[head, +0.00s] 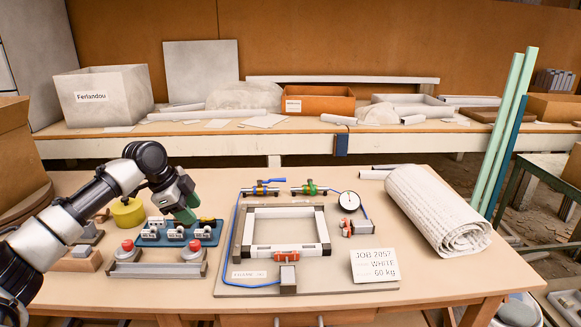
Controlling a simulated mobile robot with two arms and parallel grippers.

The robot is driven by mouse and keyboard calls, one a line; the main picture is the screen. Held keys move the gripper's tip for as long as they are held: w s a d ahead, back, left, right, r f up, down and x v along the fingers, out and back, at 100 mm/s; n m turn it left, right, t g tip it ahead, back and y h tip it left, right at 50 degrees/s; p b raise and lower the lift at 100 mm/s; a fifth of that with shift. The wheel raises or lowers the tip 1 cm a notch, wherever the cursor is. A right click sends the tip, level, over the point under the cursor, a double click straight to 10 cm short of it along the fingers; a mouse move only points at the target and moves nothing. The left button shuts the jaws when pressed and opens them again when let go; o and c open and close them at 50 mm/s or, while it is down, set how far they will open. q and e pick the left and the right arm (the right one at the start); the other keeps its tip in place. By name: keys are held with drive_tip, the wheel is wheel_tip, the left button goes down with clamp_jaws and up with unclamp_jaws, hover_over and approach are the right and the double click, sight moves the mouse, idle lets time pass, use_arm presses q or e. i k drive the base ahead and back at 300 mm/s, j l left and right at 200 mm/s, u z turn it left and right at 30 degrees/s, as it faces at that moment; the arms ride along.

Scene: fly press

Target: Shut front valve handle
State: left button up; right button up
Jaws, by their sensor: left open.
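My left gripper (188,207) reaches in from the left, pointing down. It is open, over the blue tray (151,240) with small white parts, left of the press board (225,283). The board's rear edge carries a valve with a blue handle (271,181) and a green valve (309,188). An orange-red fitting (290,256) sits on the front bar of the white frame (315,249). I cannot tell for sure which of these is the front valve handle. The gripper touches none of them. My right gripper is out of view.
A round gauge (349,201) stands at the board's right rear, with a job card (374,266) in front. A rolled printed sheet (437,211) lies right. A fixture with two red knobs (155,270) and a yellow cylinder (127,212) are left. Table room is free at the front right.

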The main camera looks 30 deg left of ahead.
sight(259, 182)
drive_tip(key=i, duration=1.2)
